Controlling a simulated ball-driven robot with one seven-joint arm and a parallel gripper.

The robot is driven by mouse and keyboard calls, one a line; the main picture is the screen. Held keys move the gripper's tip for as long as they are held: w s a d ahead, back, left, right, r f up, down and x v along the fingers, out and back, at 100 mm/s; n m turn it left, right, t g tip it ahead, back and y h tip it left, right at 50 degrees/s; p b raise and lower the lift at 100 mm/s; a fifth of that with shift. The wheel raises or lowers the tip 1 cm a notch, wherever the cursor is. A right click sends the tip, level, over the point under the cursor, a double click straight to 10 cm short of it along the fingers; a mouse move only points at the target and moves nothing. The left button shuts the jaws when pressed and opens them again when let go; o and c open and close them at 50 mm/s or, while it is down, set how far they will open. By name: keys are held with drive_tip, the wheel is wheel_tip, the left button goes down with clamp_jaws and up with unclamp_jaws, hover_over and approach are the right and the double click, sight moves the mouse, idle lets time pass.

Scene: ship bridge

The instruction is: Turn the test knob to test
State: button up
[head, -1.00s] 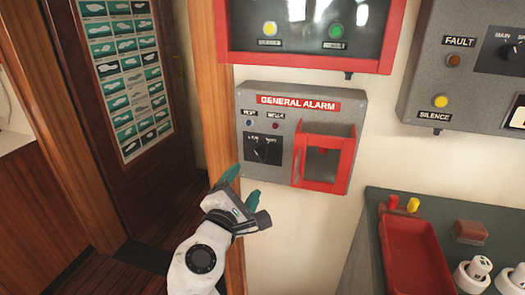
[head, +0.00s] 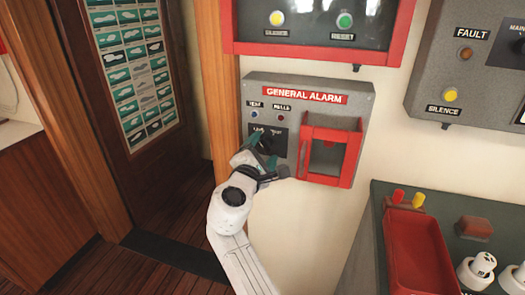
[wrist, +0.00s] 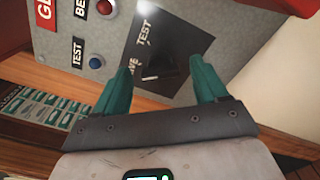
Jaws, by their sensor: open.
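The grey general alarm box (head: 360,105) hangs on the wall, with a red title strip and a red-framed cover at its right. Its black knob plate (head: 277,130) sits at the lower left, partly hidden by my gripper (head: 267,158). In the wrist view the plate (wrist: 185,38) bears the word TEST and a second label partly hidden. The dark test knob (wrist: 172,68) shows between the green fingertips of my gripper (wrist: 163,80). The fingers are apart, one on each side of the knob; I cannot tell whether they touch it.
The red-framed cover (head: 308,150) is just right of my gripper. A red-edged panel (head: 300,51) is above. A console with a red tray (head: 415,250) stands at the lower right. A wooden door post (head: 220,90) is at the left.

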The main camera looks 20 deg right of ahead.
drive_tip(key=c, duration=1.1)
drive_tip(key=shift+o, duration=0.2)
drive_tip(key=shift+f+b, duration=0.15)
drive_tip(key=shift+b, duration=0.2)
drive_tip(key=shift+f+m+b, duration=0.15)
drive_tip(key=shift+m+b, duration=0.95)
drive_tip(key=m+b, duration=0.4)
drive_tip(key=b, duration=0.1)
drive_tip(key=shift+f, duration=0.1)
drive_tip(key=m+b, duration=0.4)
drive_tip(key=shift+m, duration=0.3)
drive_tip(key=shift+m+b, duration=1.45)
drive_tip(key=shift+m, duration=0.05)
